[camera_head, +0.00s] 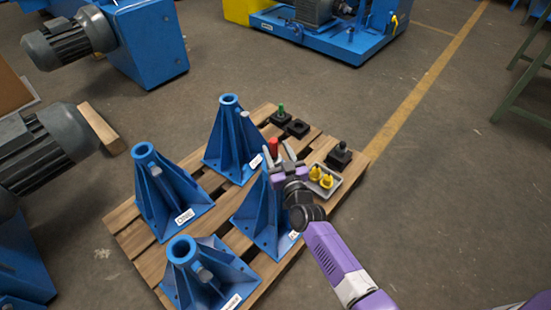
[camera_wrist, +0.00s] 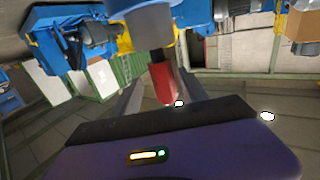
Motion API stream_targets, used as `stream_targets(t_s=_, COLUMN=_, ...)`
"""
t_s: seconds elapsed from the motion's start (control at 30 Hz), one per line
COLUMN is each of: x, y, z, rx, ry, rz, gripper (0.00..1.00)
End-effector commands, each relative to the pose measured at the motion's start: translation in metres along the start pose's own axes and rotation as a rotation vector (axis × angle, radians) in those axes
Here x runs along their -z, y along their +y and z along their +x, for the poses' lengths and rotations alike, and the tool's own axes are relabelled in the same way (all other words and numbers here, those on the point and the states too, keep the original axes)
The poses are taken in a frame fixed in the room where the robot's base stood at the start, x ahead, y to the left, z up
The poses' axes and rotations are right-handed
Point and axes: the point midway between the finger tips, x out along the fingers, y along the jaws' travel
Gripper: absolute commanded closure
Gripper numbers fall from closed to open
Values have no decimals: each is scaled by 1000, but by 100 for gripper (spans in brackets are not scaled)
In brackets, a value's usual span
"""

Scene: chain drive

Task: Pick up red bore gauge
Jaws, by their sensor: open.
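The red bore gauge (camera_head: 273,146) stands up at the top of a blue stand (camera_head: 258,215) on the right side of the pallet. My gripper (camera_head: 277,154) is at that stand's top, with its open fingers on either side of the gauge. In the wrist view the red gauge (camera_wrist: 166,82) shows between the two fingers (camera_wrist: 160,98), next to a grey-blue cylindrical part (camera_wrist: 143,27). Gaps show beside the gauge, and I cannot tell whether a finger touches it. The gauge's lower end is hidden in the head view.
Three other blue stands (camera_head: 165,205) share the wooden pallet (camera_head: 140,243). A grey tray (camera_head: 333,186) with yellow gauges (camera_head: 321,177) sits right of my gripper. A green gauge (camera_head: 281,112) and black blocks (camera_head: 339,156) stand on the far edge. Floor to the right is clear.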

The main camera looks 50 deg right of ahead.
Motion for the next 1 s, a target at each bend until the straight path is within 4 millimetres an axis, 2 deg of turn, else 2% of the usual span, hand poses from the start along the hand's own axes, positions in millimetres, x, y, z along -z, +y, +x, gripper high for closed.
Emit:
stream_targets(t_s=0.2, x=-4, y=-3, z=32, rx=0, ry=1, rz=1, gripper=49)
stream_targets(t_s=0.3, x=-3, y=-3, z=41, rx=0, ry=1, rz=0, gripper=49)
stream_targets(t_s=0.57, x=-2, y=-4, z=44, rx=1, ry=0, rz=0, gripper=49)
stream_targets(t_s=0.6, x=-2, y=-4, z=44, rx=1, ry=0, rz=0, gripper=51)
stream_targets(t_s=0.67, x=-2, y=-4, z=44, rx=1, ry=0, rz=0, gripper=63)
stream_targets(t_s=0.83, x=-2, y=-4, z=44, rx=1, ry=0, rz=0, gripper=96)
stream_targets(t_s=0.87, x=-2, y=-4, z=44, rx=1, ry=0, rz=0, gripper=100)
stream_targets(t_s=1.0, x=-2, y=-4, z=44, rx=1, ry=0, rz=0, gripper=100)
